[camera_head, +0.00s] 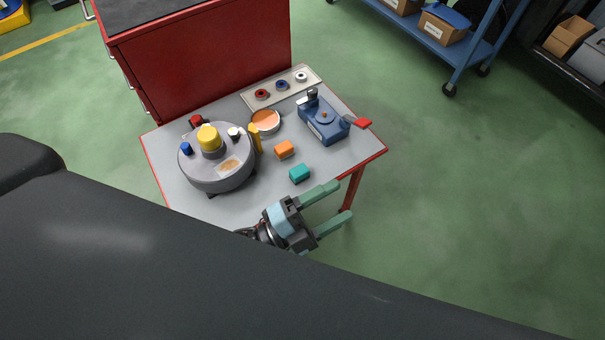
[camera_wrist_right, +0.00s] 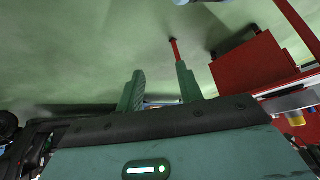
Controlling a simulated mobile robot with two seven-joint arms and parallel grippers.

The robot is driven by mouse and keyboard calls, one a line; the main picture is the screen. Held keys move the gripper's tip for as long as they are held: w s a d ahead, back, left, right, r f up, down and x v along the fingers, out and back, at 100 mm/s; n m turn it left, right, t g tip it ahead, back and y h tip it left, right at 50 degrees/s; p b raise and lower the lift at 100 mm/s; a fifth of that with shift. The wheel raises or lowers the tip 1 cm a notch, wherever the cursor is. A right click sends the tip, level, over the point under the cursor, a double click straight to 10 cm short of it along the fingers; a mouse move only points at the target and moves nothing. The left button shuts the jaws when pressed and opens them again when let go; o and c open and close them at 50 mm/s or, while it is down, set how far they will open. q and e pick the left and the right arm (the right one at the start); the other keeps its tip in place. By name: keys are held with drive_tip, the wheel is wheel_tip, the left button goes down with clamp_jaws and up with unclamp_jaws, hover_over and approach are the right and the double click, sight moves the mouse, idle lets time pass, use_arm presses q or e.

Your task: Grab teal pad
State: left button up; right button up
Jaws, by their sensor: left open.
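The teal pad (camera_head: 299,174) is a small block lying on the grey table top near its front edge in the head view. An orange block (camera_head: 285,149) lies just behind it. My left gripper (camera_head: 340,202) is open and empty, in front of and to the right of the teal pad. Its two green fingers point right, past the table edge, and the pad is not between them. In the right wrist view my right gripper (camera_wrist_right: 160,82) has its green fingers apart with nothing between them. The teal pad does not show there.
A grey round device with a yellow knob (camera_head: 221,166), an orange-filled bowl (camera_head: 265,122), a blue device with a red handle (camera_head: 322,122) and a tray of rings (camera_head: 261,102) share the table (camera_head: 345,157). A red cabinet (camera_head: 205,65) stands behind.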

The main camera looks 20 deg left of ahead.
use_arm(q)
drive_tip(key=d+r+m+g+h+b, duration=0.1)
drive_tip(key=d+m+g+h+b, duration=0.2)
drive_tip(key=d+m+g+h, duration=0.5)
drive_tip(key=m+g+y+b, duration=0.6)
drive_tip(key=m+y+b, duration=0.9)
drive_tip(key=m+y, duration=1.25)
hover_over(299, 171)
drive_tip(key=d, duration=0.1)
wheel_tip(299, 171, down, 13)
drive_tip(key=m+h, duration=0.4)
drive_tip(key=shift+s, duration=0.15)
drive_tip(key=shift+a+r, duration=0.1)
drive_tip(key=shift+a, duration=0.1)
drive_tip(key=shift+w+f+b, duration=0.2)
drive_tip(key=shift+f+b, duration=0.1)
drive_tip(key=shift+f, duration=1.3)
drive_tip(key=f, duration=0.1)
drive_tip(key=f+b, duration=0.1)
drive_tip(key=f, duration=0.2)
drive_tip(key=shift+a+f, duration=0.3)
drive_tip(key=shift+f, duration=0.05)
drive_tip(key=shift+r, duration=0.1)
use_arm(e)
wheel_tip(299, 171, down, 18)
drive_tip(key=s+d+g, duration=0.1)
drive_tip(key=shift+f, duration=0.25)
